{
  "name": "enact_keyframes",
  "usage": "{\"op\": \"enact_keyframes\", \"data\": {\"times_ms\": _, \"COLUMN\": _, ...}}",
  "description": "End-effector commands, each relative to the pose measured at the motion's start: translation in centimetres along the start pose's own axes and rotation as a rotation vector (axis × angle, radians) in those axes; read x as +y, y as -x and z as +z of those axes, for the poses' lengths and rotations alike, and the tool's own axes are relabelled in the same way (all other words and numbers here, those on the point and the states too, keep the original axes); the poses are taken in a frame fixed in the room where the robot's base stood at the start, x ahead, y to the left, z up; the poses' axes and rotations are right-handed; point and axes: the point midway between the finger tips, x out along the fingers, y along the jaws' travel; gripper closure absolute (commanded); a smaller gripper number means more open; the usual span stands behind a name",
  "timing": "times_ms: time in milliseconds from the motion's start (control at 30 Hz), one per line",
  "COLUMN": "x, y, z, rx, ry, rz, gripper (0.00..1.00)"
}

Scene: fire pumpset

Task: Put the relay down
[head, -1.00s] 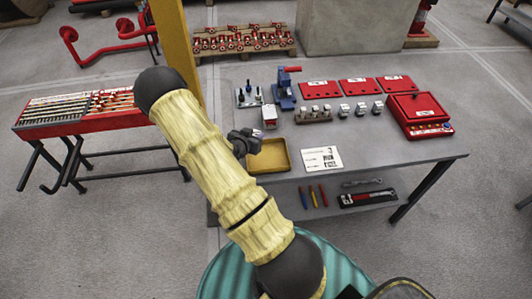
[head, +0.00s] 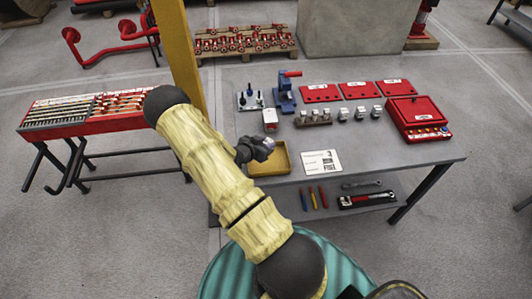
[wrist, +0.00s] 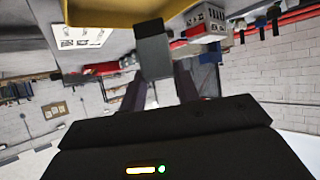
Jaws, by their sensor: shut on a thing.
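My gripper (head: 264,147) is shut on a small grey block, the relay (wrist: 152,52), whose end also shows pale at the fingertips in the head view (head: 269,142). In the wrist view my gripper (wrist: 158,82) has its two dark fingers on either side of it. In the head view the gripper is over the back left of a yellow tray (head: 279,165) on the grey table. The tray edge also shows at the top of the wrist view (wrist: 100,12). I cannot tell how high the relay is above the tray. My wrist and gripper hide the tray's left part.
A white box with a red top (head: 270,120) stands just behind the tray. A printed sheet (head: 322,162) lies to its right. Several small relays (head: 360,113), a blue press (head: 285,95) and a red case (head: 418,115) stand farther back. The table's right front (head: 400,152) is clear.

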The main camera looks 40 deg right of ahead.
Motion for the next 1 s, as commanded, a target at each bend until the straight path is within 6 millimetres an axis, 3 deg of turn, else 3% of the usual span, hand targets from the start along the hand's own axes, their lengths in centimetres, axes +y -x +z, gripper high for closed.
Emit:
{"op": "enact_keyframes", "data": {"times_ms": 167, "x": 0.0, "y": -0.7, "z": 1.2, "rx": 0.001, "ry": -0.002, "rz": 0.000, "gripper": 0.93}}
{"op": "enact_keyframes", "data": {"times_ms": 533, "x": 0.1, "y": -1.0, "z": 1.6, "rx": 0.000, "ry": -0.002, "rz": 0.003, "gripper": 0.93}}
{"op": "enact_keyframes", "data": {"times_ms": 800, "x": 0.2, "y": -2.5, "z": 4.2, "rx": 0.001, "ry": -0.002, "rz": 0.004, "gripper": 0.93}}
{"op": "enact_keyframes", "data": {"times_ms": 1000, "x": 0.2, "y": -2.9, "z": 4.9, "rx": 0.001, "ry": -0.004, "rz": 0.004, "gripper": 0.93}}
